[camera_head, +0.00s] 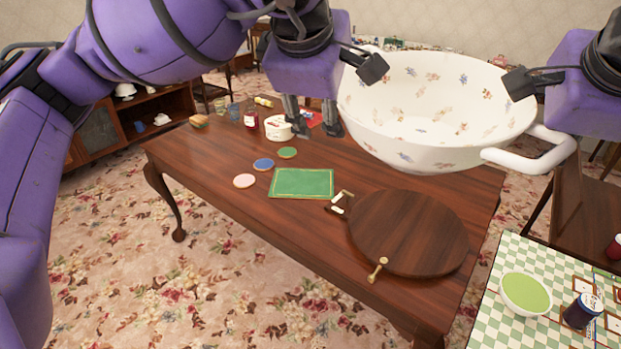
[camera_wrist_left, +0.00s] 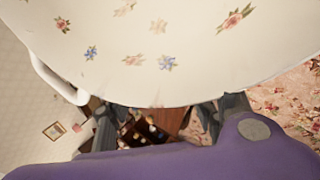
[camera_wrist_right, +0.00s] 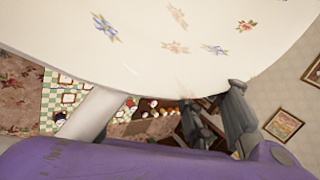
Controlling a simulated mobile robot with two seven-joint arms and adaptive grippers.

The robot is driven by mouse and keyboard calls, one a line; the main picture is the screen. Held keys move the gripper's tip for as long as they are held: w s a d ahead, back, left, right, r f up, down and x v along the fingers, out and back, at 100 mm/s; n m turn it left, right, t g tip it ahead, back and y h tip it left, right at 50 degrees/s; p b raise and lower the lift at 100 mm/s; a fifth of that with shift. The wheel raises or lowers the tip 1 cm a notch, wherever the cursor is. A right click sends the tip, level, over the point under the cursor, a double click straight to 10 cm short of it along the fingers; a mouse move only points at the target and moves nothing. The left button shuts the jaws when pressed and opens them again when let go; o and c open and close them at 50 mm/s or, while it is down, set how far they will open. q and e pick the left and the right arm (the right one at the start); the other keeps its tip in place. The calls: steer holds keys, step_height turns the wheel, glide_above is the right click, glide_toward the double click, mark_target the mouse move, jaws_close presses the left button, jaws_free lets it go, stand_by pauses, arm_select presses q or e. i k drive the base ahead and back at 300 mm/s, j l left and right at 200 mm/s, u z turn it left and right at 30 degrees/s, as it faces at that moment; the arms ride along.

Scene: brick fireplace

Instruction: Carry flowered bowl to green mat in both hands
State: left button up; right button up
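The white flowered bowl (camera_head: 430,105) hangs in the air above the table's right rear part, between my two grippers. One white handle (camera_head: 540,150) faces near right; another handle (camera_wrist_left: 58,80) shows in the left wrist view. My left gripper (camera_head: 312,125) points down at the bowl's left side, its fingers apart with a clear gap. The green mat (camera_head: 302,184) lies bare on the table.
On the wooden table (camera_head: 230,155) lie several round coasters (camera_head: 244,181), a round wooden board (camera_head: 408,233) right of the mat, and a white tub (camera_head: 278,127) and red jar (camera_head: 251,119) behind. A checkered side table (camera_head: 490,318) at lower right holds a green-filled bowl (camera_head: 526,294).

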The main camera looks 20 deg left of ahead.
mark_target(303, 181)
steer(key=i+j+u, duration=0.25)
steer(key=i+j, duration=0.2)
steer(key=i+j+u, duration=0.2)
steer(key=i, duration=0.35)
steer(key=j, duration=0.1)
